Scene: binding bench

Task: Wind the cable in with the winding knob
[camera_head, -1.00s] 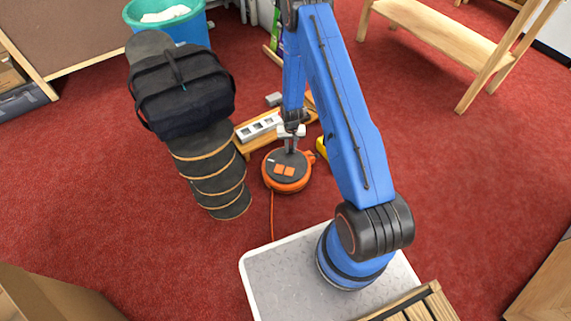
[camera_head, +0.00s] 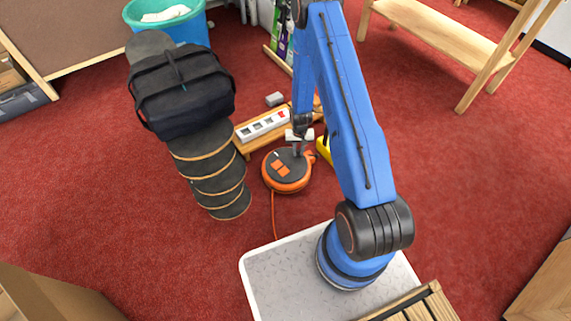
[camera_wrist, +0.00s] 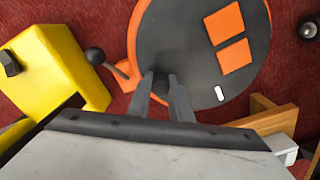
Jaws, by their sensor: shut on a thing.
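The cable reel (camera_head: 287,176) lies flat on the carpet, with an orange rim, a dark round top and two orange patches. It also fills the upper middle of the wrist view (camera_wrist: 190,60). My gripper (camera_head: 298,152) is over the far right edge of its top. In the wrist view my gripper (camera_wrist: 161,88) is shut on the dark winding knob (camera_wrist: 160,84), mostly hidden between the fingers. The orange cable (camera_head: 273,215) runs from the reel along the floor to the white base plate.
A power strip (camera_head: 263,126) on a wooden board stands behind the reel. A yellow block (camera_head: 324,149) stands close to its right, also in the wrist view (camera_wrist: 65,65). Open carpet lies right.

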